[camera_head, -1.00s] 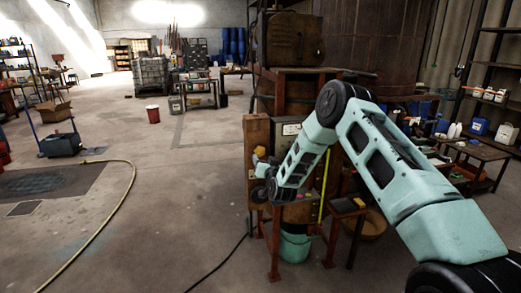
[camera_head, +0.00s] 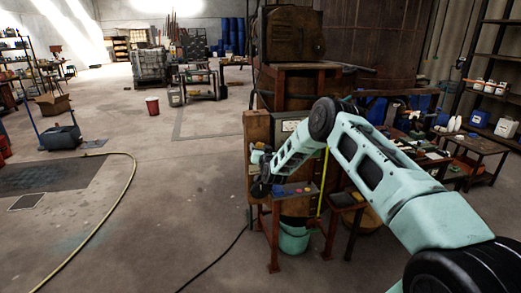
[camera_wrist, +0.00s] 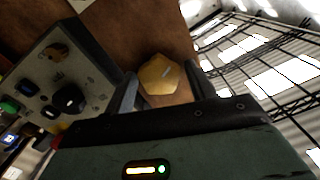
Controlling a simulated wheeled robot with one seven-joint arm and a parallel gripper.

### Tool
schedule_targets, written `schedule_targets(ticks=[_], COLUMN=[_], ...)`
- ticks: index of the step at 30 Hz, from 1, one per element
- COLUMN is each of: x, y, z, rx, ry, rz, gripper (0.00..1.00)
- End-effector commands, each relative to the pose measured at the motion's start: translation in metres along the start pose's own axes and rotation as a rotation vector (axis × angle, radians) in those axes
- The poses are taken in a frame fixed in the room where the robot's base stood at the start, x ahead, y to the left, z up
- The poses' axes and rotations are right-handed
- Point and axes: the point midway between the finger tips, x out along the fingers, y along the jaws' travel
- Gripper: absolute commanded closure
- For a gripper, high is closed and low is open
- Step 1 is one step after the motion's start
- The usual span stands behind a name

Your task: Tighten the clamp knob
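The yellow, faceted clamp knob (camera_wrist: 160,76) shows in the wrist view against a rust-brown surface. My gripper (camera_wrist: 164,84) is open, with one finger on each side of the knob. Some space shows between the fingers and the knob; I cannot tell whether either one touches it.
A grey control box (camera_wrist: 60,88) with dark knobs and coloured buttons lies close left of my gripper in the wrist view. A teal bucket (camera_head: 293,237) stands under the red-legged stand (camera_head: 273,240). A yellow hose (camera_head: 125,195) crosses the open floor at left.

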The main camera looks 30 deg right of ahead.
Motion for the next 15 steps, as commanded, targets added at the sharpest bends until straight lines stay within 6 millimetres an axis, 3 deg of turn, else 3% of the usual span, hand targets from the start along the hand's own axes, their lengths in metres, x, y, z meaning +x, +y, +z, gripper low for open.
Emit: schedule_targets(ticks=[1, 3, 4, 15], x=[-0.0001, -0.0001, -0.0001, -0.0003], y=[0.0000, 0.0001, 0.0001, 0.0012], z=[-0.0001, -0.0001, -0.0001, 0.0033], rx=[0.000, 0.000, 0.000, 0.047], ry=[0.000, 0.000, 0.000, 0.000], rz=[0.000, 0.000, 0.000, 0.000], gripper=[0.59, 0.79, 0.82, 0.81])
